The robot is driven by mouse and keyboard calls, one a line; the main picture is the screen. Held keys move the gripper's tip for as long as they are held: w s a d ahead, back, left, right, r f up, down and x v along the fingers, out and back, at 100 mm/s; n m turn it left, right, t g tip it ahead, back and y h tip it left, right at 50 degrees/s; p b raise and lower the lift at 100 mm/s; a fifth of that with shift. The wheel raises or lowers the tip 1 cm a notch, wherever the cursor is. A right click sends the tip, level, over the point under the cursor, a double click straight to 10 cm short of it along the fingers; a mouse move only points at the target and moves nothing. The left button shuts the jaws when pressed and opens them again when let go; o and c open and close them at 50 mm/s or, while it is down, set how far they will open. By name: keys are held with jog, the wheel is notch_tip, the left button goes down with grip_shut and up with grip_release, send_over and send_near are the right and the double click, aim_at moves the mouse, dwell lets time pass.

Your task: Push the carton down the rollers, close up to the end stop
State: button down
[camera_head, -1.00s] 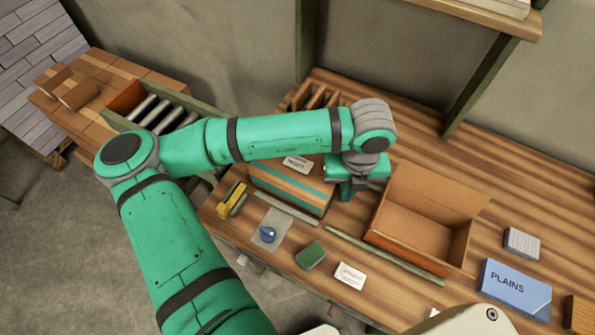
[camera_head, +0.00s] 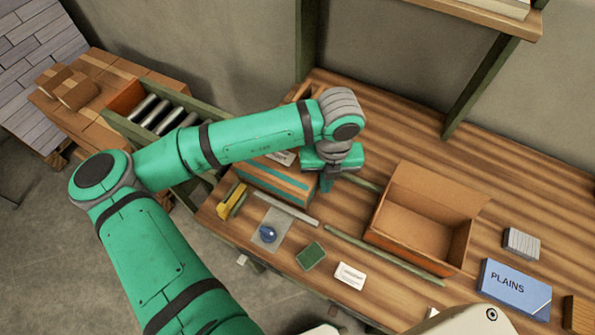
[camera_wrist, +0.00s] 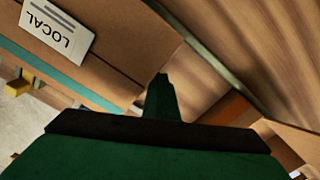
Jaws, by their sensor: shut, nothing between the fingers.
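The carton (camera_head: 272,184) is a brown box with teal stripes at the near left end of the bench. Its white label reads LOCAL in the wrist view (camera_wrist: 58,30). My gripper (camera_head: 326,186) is shut and empty, pointing down at the carton's right end; its tip (camera_wrist: 160,82) is against or very close to that end.
An open, empty cardboard box (camera_head: 425,215) stands right of my gripper. Brown boxes (camera_head: 80,92) lie beyond the rollers.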

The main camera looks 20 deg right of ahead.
jog(key=shift+w+a, duration=1.55)
jog(key=shift+w, duration=0.3)
jog(key=shift+w+a, duration=1.6)
jog(key=shift+w, duration=0.2)
jog(key=shift+w+a, duration=1.55)
jog(key=shift+w, duration=0.3)
jog(key=shift+s+d, duration=0.9)
jog(key=shift+s, duration=0.15)
jog(key=shift+r, duration=6)
jog(key=shift+w, duration=0.1)
